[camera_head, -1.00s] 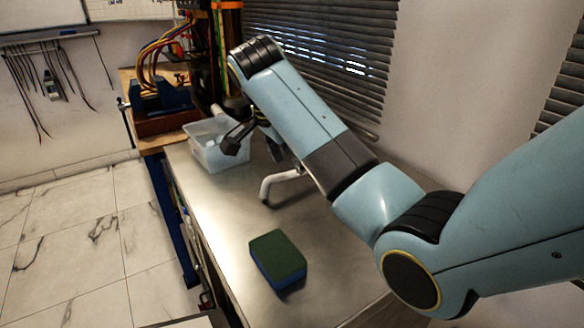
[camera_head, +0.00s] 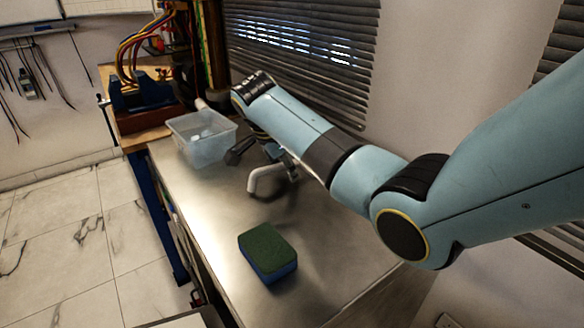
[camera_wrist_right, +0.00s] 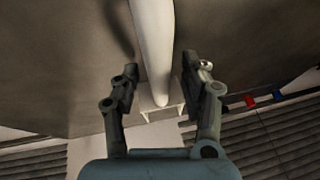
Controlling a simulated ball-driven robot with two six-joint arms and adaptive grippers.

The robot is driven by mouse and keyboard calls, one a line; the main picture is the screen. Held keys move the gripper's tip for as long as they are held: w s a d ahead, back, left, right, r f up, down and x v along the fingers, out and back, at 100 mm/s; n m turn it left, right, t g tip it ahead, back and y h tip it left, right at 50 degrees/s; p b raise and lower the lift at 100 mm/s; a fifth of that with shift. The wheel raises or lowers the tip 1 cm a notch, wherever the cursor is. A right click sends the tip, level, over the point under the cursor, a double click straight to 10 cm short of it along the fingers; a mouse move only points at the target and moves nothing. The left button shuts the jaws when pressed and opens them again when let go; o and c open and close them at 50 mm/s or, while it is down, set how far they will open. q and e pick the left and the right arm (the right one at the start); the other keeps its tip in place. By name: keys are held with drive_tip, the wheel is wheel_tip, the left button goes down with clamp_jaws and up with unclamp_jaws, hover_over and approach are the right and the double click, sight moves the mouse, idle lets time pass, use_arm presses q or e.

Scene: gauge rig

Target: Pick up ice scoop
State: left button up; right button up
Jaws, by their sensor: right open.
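My right gripper (camera_head: 255,151) is open above the metal table, just right of the clear bin. A white curved bar (camera_head: 263,180), perhaps the ice scoop's handle, shows just below the gripper; the arm partly hides it. In the right wrist view, a long white rounded bar (camera_wrist_right: 153,40) runs between the open fingers of my right gripper (camera_wrist_right: 160,66). It looks like the same piece, and I see gaps on both sides of it. No scoop bowl can be made out clearly. My left gripper is not in view.
The clear plastic bin (camera_head: 205,150) holds some pale pieces at the table's far end. A green and blue sponge (camera_head: 268,250) lies near the front of the metal table (camera_head: 205,195). Blinds (camera_head: 310,60) and a wall border the right side.

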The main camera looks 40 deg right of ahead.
drive_tip(key=shift+f, duration=0.25)
idle(0.7)
clamp_jaws()
idle(0.3)
